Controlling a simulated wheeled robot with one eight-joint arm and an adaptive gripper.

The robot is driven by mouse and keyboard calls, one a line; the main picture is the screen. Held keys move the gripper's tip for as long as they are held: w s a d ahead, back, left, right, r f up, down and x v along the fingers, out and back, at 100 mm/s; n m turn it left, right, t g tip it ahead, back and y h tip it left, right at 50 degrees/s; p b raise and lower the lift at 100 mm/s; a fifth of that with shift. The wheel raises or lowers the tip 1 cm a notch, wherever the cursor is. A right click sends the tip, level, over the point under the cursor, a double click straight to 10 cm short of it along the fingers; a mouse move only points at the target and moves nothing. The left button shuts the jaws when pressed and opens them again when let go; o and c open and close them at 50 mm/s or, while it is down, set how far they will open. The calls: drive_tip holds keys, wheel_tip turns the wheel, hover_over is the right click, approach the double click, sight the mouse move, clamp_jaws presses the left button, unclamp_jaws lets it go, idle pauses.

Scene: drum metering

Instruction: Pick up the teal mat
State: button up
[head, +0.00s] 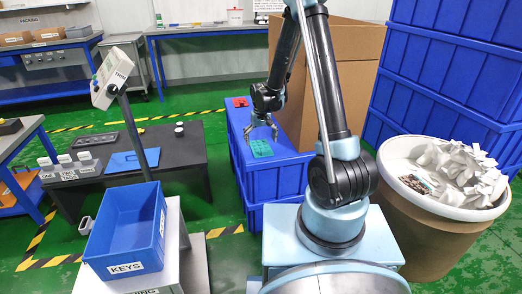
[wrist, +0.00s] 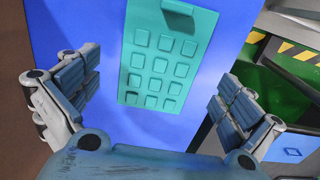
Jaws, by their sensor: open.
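The teal mat (head: 261,148) lies flat on top of a blue crate (head: 286,158) in the head view. In the wrist view the teal mat (wrist: 165,62) shows rows of raised squares and a plain upper part with a small handle-like piece. My gripper (head: 262,127) is above the mat in the head view. In the wrist view my gripper (wrist: 160,92) has its fingers spread wide on both sides of the mat, empty and apart from it. The exact height above the mat is hard to tell.
A red item (head: 240,102) lies on the crates behind the mat. A cardboard box (head: 345,75) stands behind right. A dark table (head: 180,148) is to the left, with a blue bin (head: 128,225) labelled KEYS in front. A drum (head: 445,210) with white scraps stands right.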

drive_tip(key=shift+f, duration=1)
drive_tip(key=shift+c, duration=0.2)
drive_tip(key=c, duration=1.6)
